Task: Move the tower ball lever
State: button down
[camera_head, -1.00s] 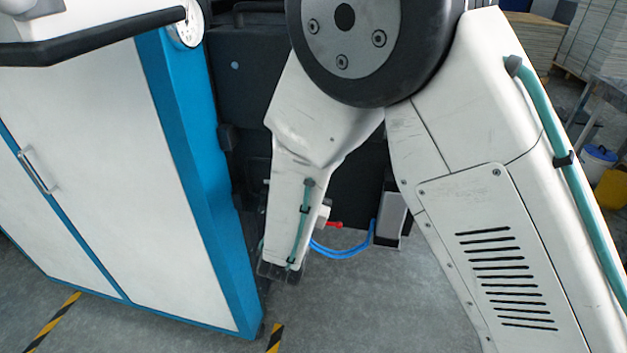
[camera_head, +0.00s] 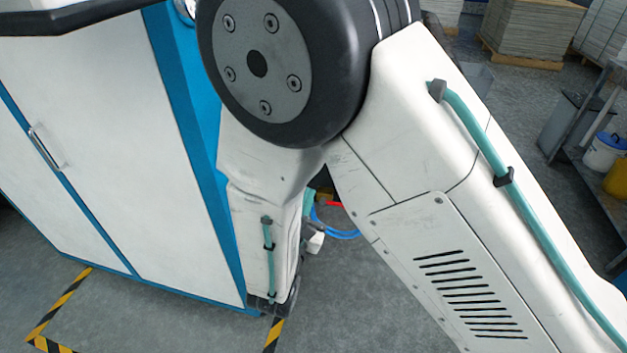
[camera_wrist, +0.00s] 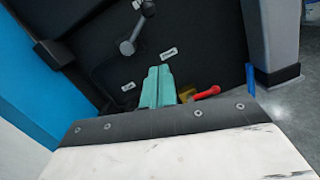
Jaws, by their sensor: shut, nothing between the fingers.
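A red lever (camera_wrist: 207,93) on a brass-coloured body (camera_wrist: 187,94) sits just right of my gripper's fingertips in the wrist view; it looks like a ball valve. The red lever (camera_head: 333,203) also shows in the head view, partly behind my arm. My gripper (camera_wrist: 158,70) has teal fingers that are shut together and empty, pointing at the dark panel. A grey lever with a round knob (camera_wrist: 127,47) is on the panel, above and left of the fingers. I cannot tell whether the fingers touch anything.
A white and blue cabinet (camera_head: 120,140) stands close on the left of my arm. A blue hose (camera_head: 342,235) hangs below the red lever. Small label plates (camera_wrist: 168,53) are on the dark panel (camera_wrist: 195,35). A grey box (camera_wrist: 271,35) stands at right. Buckets (camera_head: 603,152) are far right.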

jog(key=shift+v, duration=1.05)
